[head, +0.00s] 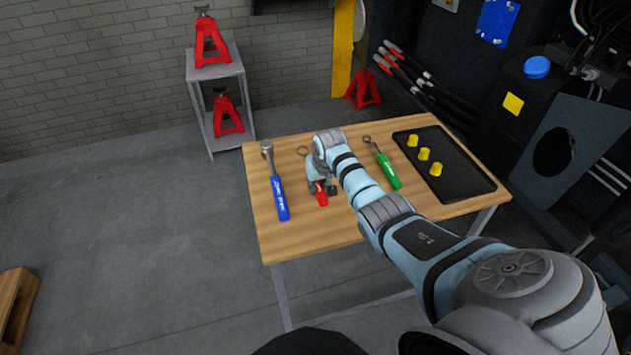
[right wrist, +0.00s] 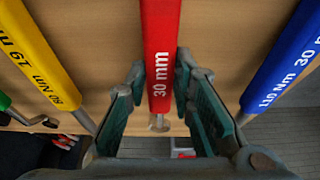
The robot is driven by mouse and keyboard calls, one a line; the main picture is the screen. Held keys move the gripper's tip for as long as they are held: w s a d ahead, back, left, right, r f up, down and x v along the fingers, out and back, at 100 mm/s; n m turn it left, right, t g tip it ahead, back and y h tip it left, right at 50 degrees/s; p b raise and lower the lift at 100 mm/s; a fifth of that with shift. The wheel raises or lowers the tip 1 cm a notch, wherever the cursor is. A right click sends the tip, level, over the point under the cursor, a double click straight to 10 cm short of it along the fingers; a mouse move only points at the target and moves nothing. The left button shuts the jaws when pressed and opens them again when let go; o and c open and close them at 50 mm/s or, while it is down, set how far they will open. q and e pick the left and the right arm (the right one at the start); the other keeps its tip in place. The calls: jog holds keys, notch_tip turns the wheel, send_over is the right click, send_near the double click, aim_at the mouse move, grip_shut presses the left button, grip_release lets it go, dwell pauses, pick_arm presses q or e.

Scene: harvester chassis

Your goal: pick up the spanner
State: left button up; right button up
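The spanner is most likely the red-handled tool (head: 321,197) marked "30 mm"; it lies on the wooden table, with a ring-shaped end at its far side. My right gripper (head: 323,187) is down over its handle and hides part of it. In the right wrist view the red handle (right wrist: 160,55) runs between the two fingers of my right gripper (right wrist: 163,75). The fingers are apart, with narrow gaps beside the handle, so the gripper looks open around it. My left gripper is not in view.
A blue-handled tool (head: 280,198) lies left of the red one, a green-handled tool (head: 388,170) right. A yellow-handled tool (right wrist: 40,50) shows in the right wrist view. A black tray (head: 467,188) with yellow caps (head: 424,154) sits at the table's right.

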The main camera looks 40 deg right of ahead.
grip_shut()
jog(key=shift+r, duration=0.55)
notch_tip(320, 180, up, 19)
jog(key=p, duration=0.4)
jog(key=shift+o, duration=1.3)
grip_release()
grip_shut()
